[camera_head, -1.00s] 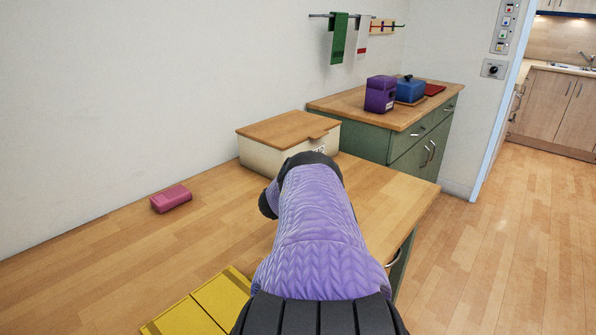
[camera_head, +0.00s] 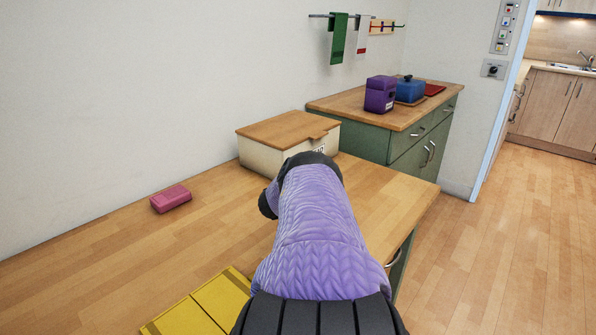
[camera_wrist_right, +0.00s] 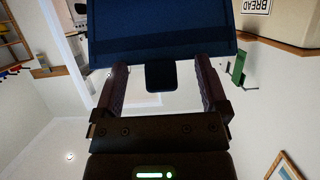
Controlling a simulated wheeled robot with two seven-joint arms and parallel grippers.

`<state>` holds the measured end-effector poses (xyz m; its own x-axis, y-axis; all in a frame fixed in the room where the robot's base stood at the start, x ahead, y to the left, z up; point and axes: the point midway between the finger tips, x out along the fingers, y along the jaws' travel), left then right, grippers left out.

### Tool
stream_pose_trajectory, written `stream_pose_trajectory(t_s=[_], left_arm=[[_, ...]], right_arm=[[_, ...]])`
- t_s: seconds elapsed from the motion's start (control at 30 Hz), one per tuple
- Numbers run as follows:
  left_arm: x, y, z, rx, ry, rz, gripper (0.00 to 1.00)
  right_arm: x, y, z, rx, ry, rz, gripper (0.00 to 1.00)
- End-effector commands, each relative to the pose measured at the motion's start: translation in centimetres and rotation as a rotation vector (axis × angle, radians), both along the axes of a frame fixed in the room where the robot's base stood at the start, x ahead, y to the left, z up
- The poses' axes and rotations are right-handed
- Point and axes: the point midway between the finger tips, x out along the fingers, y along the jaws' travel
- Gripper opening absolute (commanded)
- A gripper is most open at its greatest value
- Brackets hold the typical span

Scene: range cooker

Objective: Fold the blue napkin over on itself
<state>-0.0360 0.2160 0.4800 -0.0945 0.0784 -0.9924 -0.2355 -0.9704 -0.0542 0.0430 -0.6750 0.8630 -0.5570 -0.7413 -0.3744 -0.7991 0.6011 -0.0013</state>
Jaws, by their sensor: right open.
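A dark blue flat cloth, which looks like the blue napkin (camera_wrist_right: 160,30), fills the top middle of the right wrist view, with a line running along its near edge. A small dark tab shows below that edge, between the fingers; I cannot tell what it belongs to. My right gripper (camera_wrist_right: 162,68) is open, its two fingers apart and reaching up to the cloth's near edge; I cannot tell if they touch it. In the head view my purple-sleeved right arm hides the gripper, and no blue napkin shows. My left gripper is not in view.
On the wooden counter (camera_head: 115,240) lie a pink packet (camera_head: 171,198) and a yellow folded-looking item (camera_head: 205,305). A cream bread box (camera_head: 262,157) with a wooden lid stands behind my arm. A green cabinet (camera_head: 372,138) stands beyond. The counter's left part is clear.

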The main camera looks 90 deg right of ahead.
Motion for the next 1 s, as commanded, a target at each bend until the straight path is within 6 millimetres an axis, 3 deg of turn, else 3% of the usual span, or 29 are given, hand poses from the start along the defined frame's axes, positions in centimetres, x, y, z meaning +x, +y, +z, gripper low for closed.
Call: stream_pose_trajectory(t_s=[0.17,0.73,1.0], left_arm=[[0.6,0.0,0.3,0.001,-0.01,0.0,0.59],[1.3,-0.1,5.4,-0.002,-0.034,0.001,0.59],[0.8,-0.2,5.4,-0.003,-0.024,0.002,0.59]], right_arm=[[0.0,0.0,0.5,0.001,-0.001,0.0,0.94],[0.0,0.0,6.9,0.0,-0.003,-0.001,0.94],[0.0,0.0,7.0,0.001,-0.001,0.0,0.94]])
